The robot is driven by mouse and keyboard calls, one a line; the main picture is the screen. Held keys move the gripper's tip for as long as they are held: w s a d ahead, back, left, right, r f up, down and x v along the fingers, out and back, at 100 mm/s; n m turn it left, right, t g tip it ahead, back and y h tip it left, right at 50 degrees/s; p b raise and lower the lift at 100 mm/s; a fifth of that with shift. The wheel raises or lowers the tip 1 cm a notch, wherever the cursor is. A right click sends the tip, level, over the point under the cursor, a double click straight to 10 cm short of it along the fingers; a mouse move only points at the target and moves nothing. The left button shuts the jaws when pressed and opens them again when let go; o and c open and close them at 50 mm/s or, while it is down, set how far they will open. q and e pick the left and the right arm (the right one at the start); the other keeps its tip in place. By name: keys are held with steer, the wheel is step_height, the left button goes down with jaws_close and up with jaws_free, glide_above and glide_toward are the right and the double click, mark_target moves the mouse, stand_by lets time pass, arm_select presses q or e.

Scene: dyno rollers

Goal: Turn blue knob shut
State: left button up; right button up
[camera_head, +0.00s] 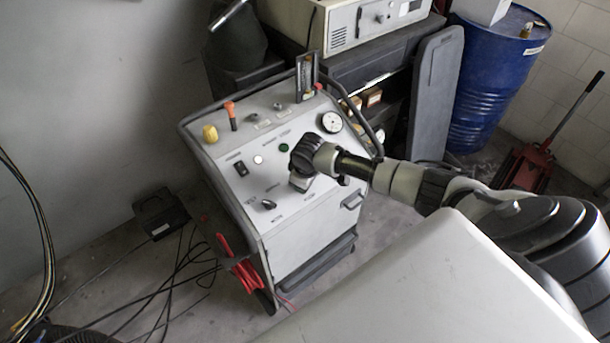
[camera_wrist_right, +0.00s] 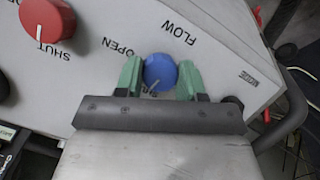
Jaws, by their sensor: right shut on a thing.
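The blue knob (camera_wrist_right: 160,70) is on the light panel of the wheeled machine (camera_head: 262,178). In the right wrist view, the green fingers of my right gripper (camera_wrist_right: 160,80) are on either side of the knob, shut on it. A pale pointer mark on the knob faces down and slightly left in that view. The labels OPEN and FLOW are printed near it. In the head view my right gripper (camera_head: 302,182) is at the right part of the panel, and it and the wrist hide the knob. My left gripper is not in view.
A red knob (camera_wrist_right: 47,18) with SHUT printed beside it is left of the blue knob in the wrist view. A round gauge (camera_head: 331,122) and a yellow knob (camera_head: 210,134) are on the panel. A blue drum (camera_head: 487,90) stands behind right. Cables lie on the floor left.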

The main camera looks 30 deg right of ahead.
steer(key=shift+a+n+h+p, duration=0.1)
steer(key=shift+n+h+p, duration=0.25)
steer(key=shift+n, duration=0.65)
steer(key=o, duration=0.9)
steer(key=shift+r, duration=0.1)
steer(key=v, duration=1)
steer(key=shift+s+r+b, duration=0.2)
steer(key=shift+r+b, duration=0.1)
steer(key=shift+b, duration=0.05)
steer(key=shift+f, duration=0.1)
